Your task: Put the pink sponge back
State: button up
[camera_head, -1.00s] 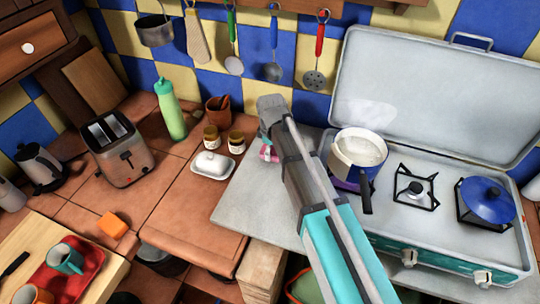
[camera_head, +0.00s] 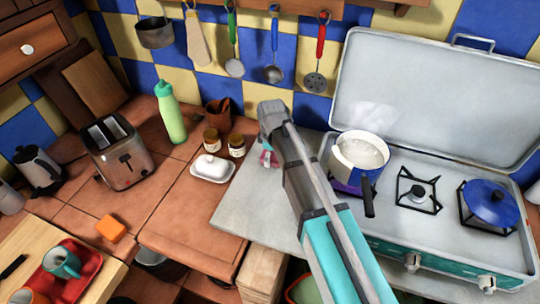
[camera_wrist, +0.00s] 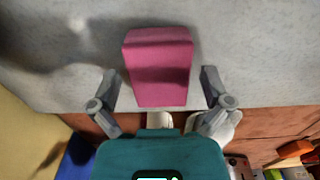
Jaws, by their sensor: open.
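The pink sponge (camera_wrist: 158,68) stands out in the wrist view, on or just above the grey counter slab. My gripper (camera_wrist: 161,84) is open, with one grey finger on each side of the sponge. Gaps show between both fingers and the sponge, so neither visibly touches it. In the head view only a small pink part of the sponge (camera_head: 265,159) shows left of my arm, by the back left of the grey slab. My arm hides most of the gripper there.
A saucepan (camera_head: 359,152) stands on the stove (camera_head: 440,235) right of my arm. A white butter dish (camera_head: 212,170) and two small jars (camera_head: 236,146) are close on the left. A red tray (camera_head: 88,278) with cups and an orange block (camera_head: 111,228) lie further left.

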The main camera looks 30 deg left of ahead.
jog(key=shift+r, duration=0.15)
notch_tip(320, 180, up, 12)
jog(key=p, duration=1.2)
dwell(0.9)
jog(key=shift+r+p, duration=0.15)
jog(key=shift+p, duration=0.15)
notch_tip(320, 180, up, 9)
jog(key=p, duration=0.9)
send_over(272, 155)
jog(key=shift+a+r, duration=0.1)
jog(key=shift+r+p, duration=0.2)
jog(key=shift+p, duration=0.15)
